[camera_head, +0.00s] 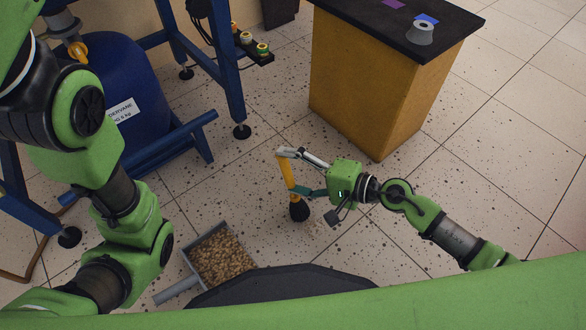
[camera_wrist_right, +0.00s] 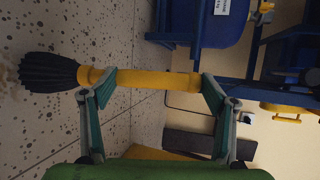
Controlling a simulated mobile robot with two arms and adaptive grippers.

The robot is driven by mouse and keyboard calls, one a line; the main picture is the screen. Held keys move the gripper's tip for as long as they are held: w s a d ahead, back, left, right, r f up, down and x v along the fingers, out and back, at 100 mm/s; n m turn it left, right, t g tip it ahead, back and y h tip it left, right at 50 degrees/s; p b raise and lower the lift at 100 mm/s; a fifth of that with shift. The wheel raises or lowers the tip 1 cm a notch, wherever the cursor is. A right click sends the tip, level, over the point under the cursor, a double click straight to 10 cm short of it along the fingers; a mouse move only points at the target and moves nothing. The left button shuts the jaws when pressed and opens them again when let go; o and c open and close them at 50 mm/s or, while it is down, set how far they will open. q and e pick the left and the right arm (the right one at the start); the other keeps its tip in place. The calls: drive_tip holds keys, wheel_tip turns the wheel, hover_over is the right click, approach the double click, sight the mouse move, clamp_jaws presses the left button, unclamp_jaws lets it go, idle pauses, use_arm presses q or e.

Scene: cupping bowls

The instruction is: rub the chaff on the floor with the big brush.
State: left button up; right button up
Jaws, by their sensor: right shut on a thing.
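The big brush (camera_head: 287,176) has a yellow handle and dark bristles. My right gripper (camera_head: 286,172) is shut on its handle and holds it nearly upright, bristles down. In the right wrist view the brush (camera_wrist_right: 150,78) lies across between both fingers of the gripper (camera_wrist_right: 146,82), with its black bristles at the left. The pale chaff (camera_head: 318,226) is scattered on the floor just right of the bristles. A bit of it (camera_wrist_right: 7,78) shows at the left edge of the wrist view. Whether the bristles touch the floor is unclear.
A grey dustpan (camera_head: 178,290) full of brown bits lies left of the brush. A yellow-sided cabinet (camera_head: 365,95) with a dark top stands behind. A blue drum (camera_head: 120,80) and blue frame (camera_head: 228,80) stand at the left. Speckled floor is open at the right.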

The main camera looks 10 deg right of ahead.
drive_tip(key=shift+a, duration=0.1)
drive_tip(key=shift+s+a+p, duration=0.8)
drive_tip(key=shift+a+p, duration=0.15)
drive_tip(key=shift+a, duration=0.2)
drive_tip(key=shift+s+a+p, duration=0.4)
drive_tip(key=shift+a+p, duration=0.05)
drive_tip(key=shift+a, duration=0.2)
drive_tip(key=shift+s+a+p, duration=0.4)
drive_tip(key=shift+a, duration=0.2)
